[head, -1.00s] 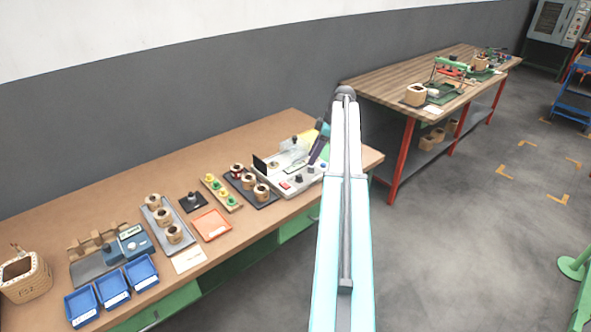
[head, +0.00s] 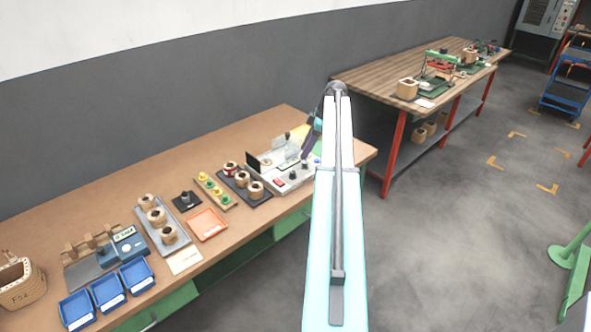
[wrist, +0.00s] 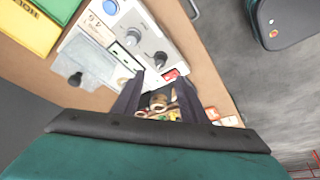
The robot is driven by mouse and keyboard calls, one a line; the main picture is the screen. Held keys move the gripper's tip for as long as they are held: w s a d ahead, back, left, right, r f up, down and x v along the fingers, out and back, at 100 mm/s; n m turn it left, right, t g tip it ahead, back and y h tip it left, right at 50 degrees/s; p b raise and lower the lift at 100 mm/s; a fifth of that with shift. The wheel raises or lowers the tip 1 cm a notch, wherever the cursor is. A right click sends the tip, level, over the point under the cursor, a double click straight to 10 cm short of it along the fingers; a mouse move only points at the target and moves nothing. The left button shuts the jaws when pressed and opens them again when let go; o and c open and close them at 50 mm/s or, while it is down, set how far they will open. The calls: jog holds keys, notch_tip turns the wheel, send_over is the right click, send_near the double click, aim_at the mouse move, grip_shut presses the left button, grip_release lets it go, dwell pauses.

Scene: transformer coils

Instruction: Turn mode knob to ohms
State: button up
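A white tester (head: 291,181) with a sloped panel stands at the right end of the near bench. In the head view my gripper (head: 307,150) is above the tester, partly behind my arm.
A dark tray of coils (head: 246,186) stands left of the tester. A blue device with a display (head: 128,243), blue bins (head: 108,292) and an orange tray (head: 208,224) lie farther left. A second bench (head: 400,68) stands beyond. Open floor lies to the right.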

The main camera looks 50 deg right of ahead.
aim_at(294, 172)
jog(key=shift+p+x, duration=1.7)
jog(key=shift+x, duration=4.05)
jog(key=shift+c, duration=0.3)
grip_shut()
